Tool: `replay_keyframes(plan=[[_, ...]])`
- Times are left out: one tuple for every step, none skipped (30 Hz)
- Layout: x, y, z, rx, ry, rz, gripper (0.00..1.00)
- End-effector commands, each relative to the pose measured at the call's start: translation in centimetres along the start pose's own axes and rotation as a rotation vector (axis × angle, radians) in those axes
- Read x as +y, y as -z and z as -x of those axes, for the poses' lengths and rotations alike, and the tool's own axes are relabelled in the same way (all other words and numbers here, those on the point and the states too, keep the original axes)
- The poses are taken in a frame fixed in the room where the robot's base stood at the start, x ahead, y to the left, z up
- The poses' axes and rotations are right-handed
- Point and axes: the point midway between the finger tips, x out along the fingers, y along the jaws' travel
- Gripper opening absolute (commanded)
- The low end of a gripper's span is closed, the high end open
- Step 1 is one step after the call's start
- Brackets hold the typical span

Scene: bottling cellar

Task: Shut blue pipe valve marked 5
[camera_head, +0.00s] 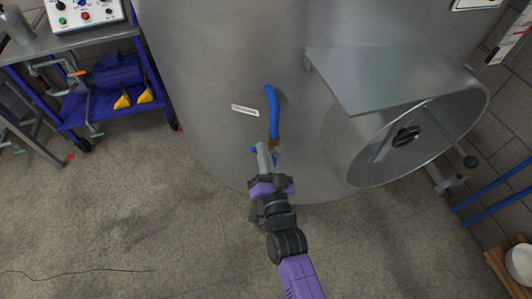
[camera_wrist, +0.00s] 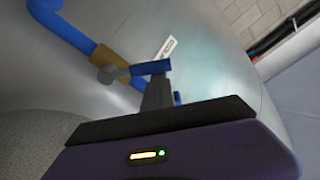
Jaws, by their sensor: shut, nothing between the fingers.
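A blue pipe (camera_head: 272,108) comes out of the big steel tank and bends down to a brass valve body (camera_head: 275,142). In the wrist view the blue pipe (camera_wrist: 65,25), the brass valve body (camera_wrist: 108,62) and a short blue handle (camera_wrist: 150,68) on a grey stem show close up. A small white label (camera_head: 245,110) is on the tank left of the pipe; its writing is too small to read. My gripper (camera_head: 264,150) is shut and empty at the valve. In the wrist view its fingertips (camera_wrist: 157,84) are right at the handle; I cannot tell whether they touch it.
The steel tank (camera_head: 210,75) fills the space behind the valve. Right of it an open round hatch (camera_head: 360,150) juts out under a metal plate (camera_head: 400,78). A blue cart (camera_head: 100,105) stands at the left. The floor (camera_head: 130,220) in front is mostly clear, with a thin cable.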

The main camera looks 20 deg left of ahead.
Motion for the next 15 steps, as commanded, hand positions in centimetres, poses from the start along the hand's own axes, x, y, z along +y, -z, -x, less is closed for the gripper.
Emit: replay_keyframes(plan=[[0.3,-1.1,0.2,-0.006,0.007,0.045,0.00],[0.4,-1.2,0.2,-0.006,0.011,0.074,0.00],[0.4,-1.5,0.3,-0.007,0.016,0.111,0.00],[0.4,-1.7,0.3,-0.007,0.020,0.139,0.00],[0.4,-1.9,0.3,-0.007,0.024,0.167,0.00],[0.4,-2.1,0.4,-0.007,0.029,0.204,0.00],[0.5,-2.3,0.4,-0.008,0.033,0.231,0.00],[0.5,-2.5,0.4,-0.008,0.037,0.257,0.00],[0.6,-2.7,0.5,-0.008,0.041,0.291,0.00],[0.6,-2.9,0.5,-0.008,0.044,0.316,0.00],[0.7,-3.0,0.5,-0.008,0.047,0.342,0.00],[0.7,-3.2,0.6,-0.008,0.051,0.371,0.00],[0.8,-3.4,0.6,-0.008,0.054,0.394,0.00],[0.8,-3.5,0.6,-0.008,0.058,0.416,0.00],[0.8,-3.7,0.6,-0.008,0.062,0.443,0.00]])
